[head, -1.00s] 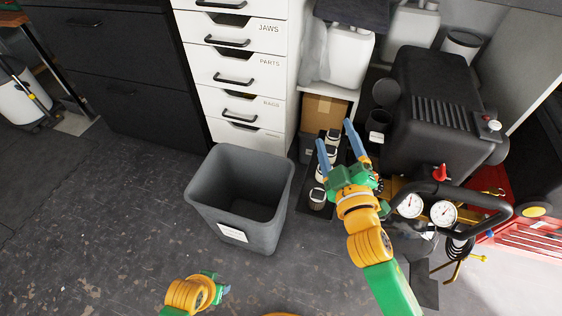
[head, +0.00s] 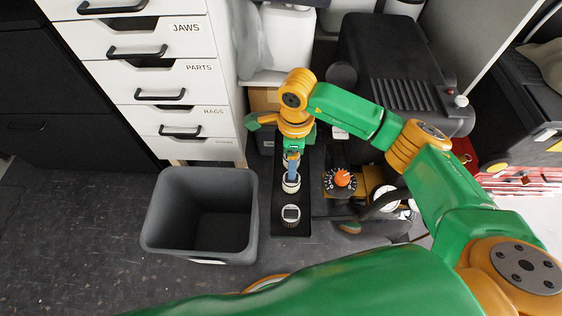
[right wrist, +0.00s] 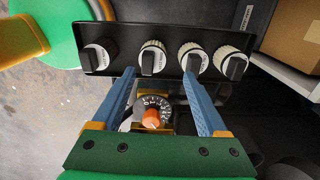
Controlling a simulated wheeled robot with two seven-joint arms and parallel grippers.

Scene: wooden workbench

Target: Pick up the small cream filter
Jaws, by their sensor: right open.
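A black tray (head: 281,166) holds a row of several round filters with black bar tops. In the right wrist view the tray (right wrist: 122,66) runs across the top. The second filter from the left there, the smallest-looking cream one (right wrist: 152,60), is ribbed and shows between my fingertips; it also shows in the head view (head: 291,184). My right gripper (head: 291,172) points down over it. The right gripper (right wrist: 159,72) is open, fingers apart, one on each side; contact cannot be told. A white filter (head: 291,215) sits at the tray's near end. My left gripper is out of view.
Two larger-looking cream filters (right wrist: 194,60) (right wrist: 231,65) sit to the right in the wrist view. A dial with an orange knob (head: 342,178) is right of the tray. A grey bin (head: 160,215) stands left, a drawer cabinet (head: 160,75) behind it, a black compressor (head: 400,60) behind right.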

